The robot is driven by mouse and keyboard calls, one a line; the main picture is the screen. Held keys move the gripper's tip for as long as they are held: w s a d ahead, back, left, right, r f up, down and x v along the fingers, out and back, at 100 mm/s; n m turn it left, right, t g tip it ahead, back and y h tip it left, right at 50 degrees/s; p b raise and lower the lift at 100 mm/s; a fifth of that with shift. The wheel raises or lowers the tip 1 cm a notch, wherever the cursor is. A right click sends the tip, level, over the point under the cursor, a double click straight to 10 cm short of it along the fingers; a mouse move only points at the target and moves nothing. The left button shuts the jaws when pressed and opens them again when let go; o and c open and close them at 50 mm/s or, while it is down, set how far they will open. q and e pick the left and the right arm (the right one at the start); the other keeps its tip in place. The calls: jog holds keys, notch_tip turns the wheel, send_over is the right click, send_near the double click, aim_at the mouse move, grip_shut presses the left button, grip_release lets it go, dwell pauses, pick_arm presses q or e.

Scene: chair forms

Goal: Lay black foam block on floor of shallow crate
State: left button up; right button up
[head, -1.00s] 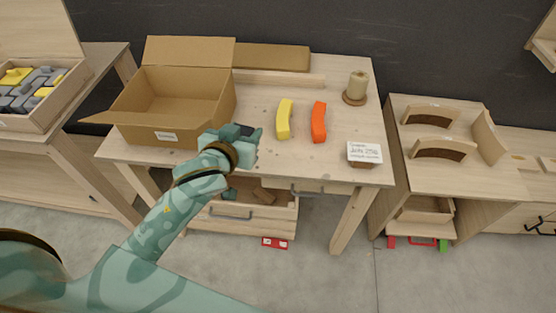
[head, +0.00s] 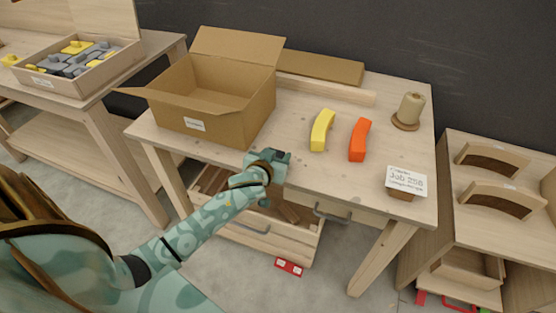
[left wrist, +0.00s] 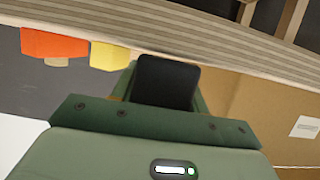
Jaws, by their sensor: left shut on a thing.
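My left gripper (head: 280,165) is just off the front edge of the worktable, above an open wooden crate under it. It is shut on the black foam block (left wrist: 167,82), which shows between the green fingers in the left wrist view. In the head view the gripper mostly hides the block. The low wooden crate (head: 290,246) has a handle on its front and brown pieces inside; my arm hides part of it. A second low wooden box (head: 92,78) on the left table holds several grey and yellow blocks. My right gripper is not in view.
An open cardboard box (head: 215,130) stands on the worktable, left of a yellow curved block (head: 321,130) and an orange one (head: 359,140). A card (head: 407,181) and a spool (head: 409,110) are at the right. The table edge and a handled drawer (head: 335,207) are close to the gripper.

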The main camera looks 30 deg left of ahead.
pick_arm(q)
jog(key=shift+f, duration=0.15)
jog(key=o, duration=0.5)
jog(key=shift+f, duration=0.1)
jog(key=o, duration=0.4)
jog(key=shift+o, duration=0.2)
jog(key=shift+r, duration=0.25)
jog(key=p+v, duration=0.4)
jog(key=v, duration=0.8)
